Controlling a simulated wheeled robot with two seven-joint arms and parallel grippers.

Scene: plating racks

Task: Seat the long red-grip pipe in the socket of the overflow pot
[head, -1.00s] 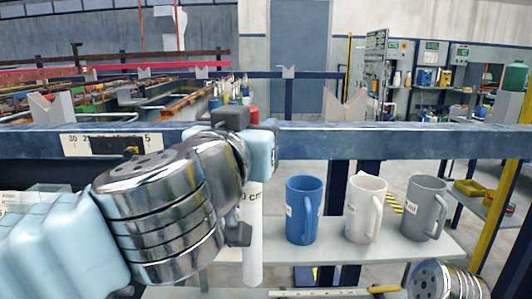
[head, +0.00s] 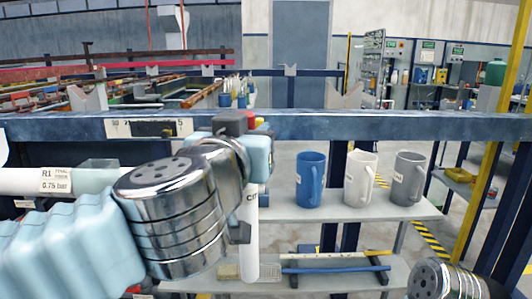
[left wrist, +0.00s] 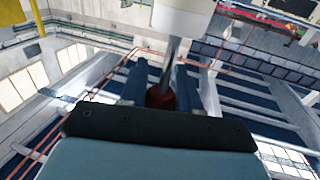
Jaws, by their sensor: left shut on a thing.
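My left gripper (head: 245,150) comes in from the left, shut on the red grip (left wrist: 160,97) of the long pipe. In the left wrist view, a thin grey rod runs from the grip to the thick white body of the pipe (left wrist: 182,18). In the head view the white pipe (head: 250,250) hangs upright below the gripper, with dark lettering near its top; the gripper hides its upper part. Its lower end shows in front of the lower shelf. I cannot make out the overflow pot or its socket. My right gripper is out of view.
A blue jug (head: 310,181), a white jug (head: 359,180) and a grey jug (head: 407,180) stand on a shelf (head: 390,212) to the right. A blue beam (head: 370,126) crosses behind the gripper. Rods (head: 335,269) lie on the lower shelf. A white pipe labelled R1 (head: 20,181) is at left.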

